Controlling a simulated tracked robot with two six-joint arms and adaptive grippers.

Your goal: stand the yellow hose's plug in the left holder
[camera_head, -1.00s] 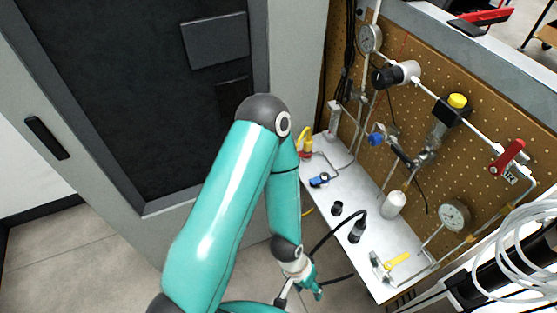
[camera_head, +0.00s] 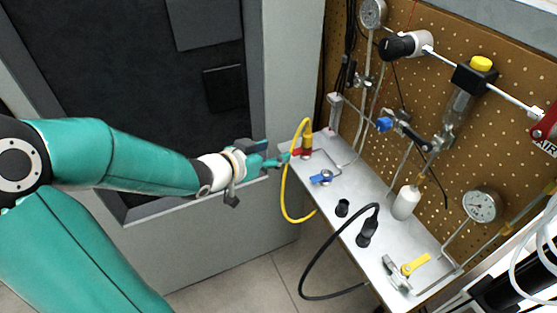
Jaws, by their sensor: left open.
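The yellow hose (camera_head: 284,192) loops up from the front edge of the metal shelf and over into its yellow plug (camera_head: 307,140). The plug stands upright at the far left end of the shelf. My left gripper (camera_head: 277,159) is open, just left of the plug, with its fingertips close to it; I cannot tell whether they touch. A short black empty holder (camera_head: 342,208) stands mid-shelf. A black hose's plug (camera_head: 368,234) stands to the right of it, and its own base is hidden. My right gripper is not in view.
The shelf (camera_head: 400,237) also bears a blue-handled valve (camera_head: 321,178), a yellow-handled valve (camera_head: 415,264) and a white bottle (camera_head: 405,203). A pegboard (camera_head: 447,80) with gauges and pipes rises behind. The black hose (camera_head: 318,262) loops in front of the shelf.

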